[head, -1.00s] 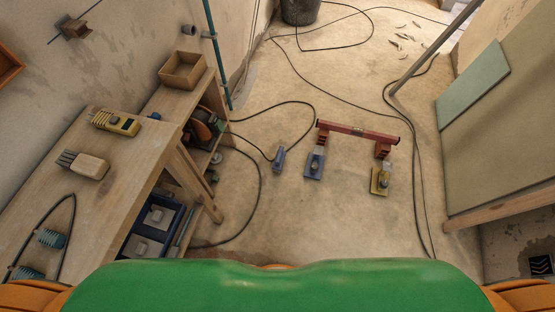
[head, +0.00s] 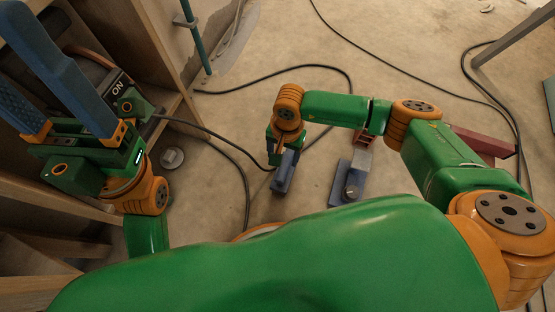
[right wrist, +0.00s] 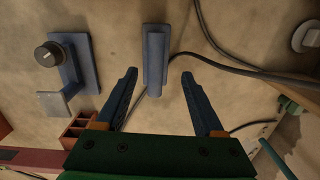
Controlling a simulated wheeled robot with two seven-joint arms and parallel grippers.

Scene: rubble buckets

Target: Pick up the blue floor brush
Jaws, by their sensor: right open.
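The blue floor brush (head: 286,172) lies on the floor near the middle of the head view, partly behind my right gripper (head: 279,156). In the right wrist view the brush (right wrist: 155,58) lies lengthwise just ahead of my right gripper (right wrist: 159,75). That gripper's two fingers are apart and empty, with the brush's near end roughly between the tips. I cannot tell whether they touch it. My left gripper (head: 12,52) is raised at the left of the head view, its long blue fingers spread apart with nothing between them.
A black cable (head: 243,171) runs close to the brush. The wooden shelf (head: 155,75) is at the left. Floor beyond the brush is mostly bare.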

